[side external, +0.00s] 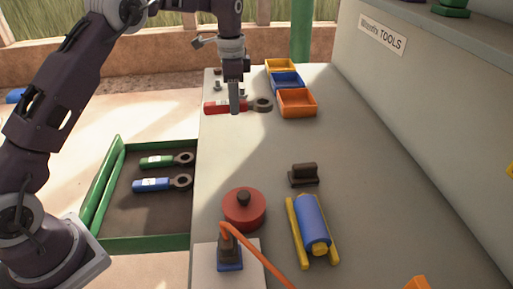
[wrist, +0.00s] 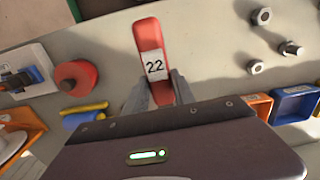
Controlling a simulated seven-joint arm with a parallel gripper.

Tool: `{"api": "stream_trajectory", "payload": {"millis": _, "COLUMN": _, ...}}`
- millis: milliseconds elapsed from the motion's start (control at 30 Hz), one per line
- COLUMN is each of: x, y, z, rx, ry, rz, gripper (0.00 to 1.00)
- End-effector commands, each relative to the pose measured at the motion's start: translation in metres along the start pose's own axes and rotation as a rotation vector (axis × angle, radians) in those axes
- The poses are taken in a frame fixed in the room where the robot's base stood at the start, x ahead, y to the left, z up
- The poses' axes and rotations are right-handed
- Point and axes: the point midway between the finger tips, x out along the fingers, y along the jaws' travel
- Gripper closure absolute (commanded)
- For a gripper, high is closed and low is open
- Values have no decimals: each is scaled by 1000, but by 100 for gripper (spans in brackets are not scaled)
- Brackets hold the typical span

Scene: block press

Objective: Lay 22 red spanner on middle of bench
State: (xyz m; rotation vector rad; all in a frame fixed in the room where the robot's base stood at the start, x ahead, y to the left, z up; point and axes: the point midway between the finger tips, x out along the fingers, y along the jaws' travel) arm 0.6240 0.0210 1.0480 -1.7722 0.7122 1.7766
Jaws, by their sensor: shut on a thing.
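The red spanner (side external: 220,107) has a white label and a dark ring end pointing right. In the wrist view its label on the red handle (wrist: 152,36) reads 22. My gripper (side external: 234,108) is shut on the handle, with one finger on each side of it in the wrist view (wrist: 160,88). The spanner is over the far left part of the grey bench (side external: 350,150). I cannot tell whether it touches the bench top. The ring end is hidden in the wrist view.
Yellow, blue and orange bins (side external: 297,103) stand just right of the spanner. Green and blue spanners lie in a green-rimmed tray (side external: 97,190) at left. A red round object (side external: 244,209), a dark block (side external: 303,175) and a blue cylinder (side external: 311,222) stand nearer. The bench middle is clear.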

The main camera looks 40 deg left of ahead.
Motion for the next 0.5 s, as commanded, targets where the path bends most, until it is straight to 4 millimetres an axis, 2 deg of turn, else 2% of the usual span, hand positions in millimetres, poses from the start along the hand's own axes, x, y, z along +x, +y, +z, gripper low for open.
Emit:
{"api": "stream_trajectory", "payload": {"millis": 33, "x": 1, "y": 3, "z": -11, "rx": 12, "ry": 0, "rz": -3, "gripper": 100}}
{"api": "stream_trajectory", "payload": {"millis": 133, "x": 5, "y": 8, "z": -25, "rx": 27, "ry": 0, "rz": -2, "gripper": 100}}
{"api": "stream_trajectory", "payload": {"millis": 500, "x": 63, "y": 8, "z": -22, "rx": 23, "ry": 0, "rz": 1, "gripper": 100}}
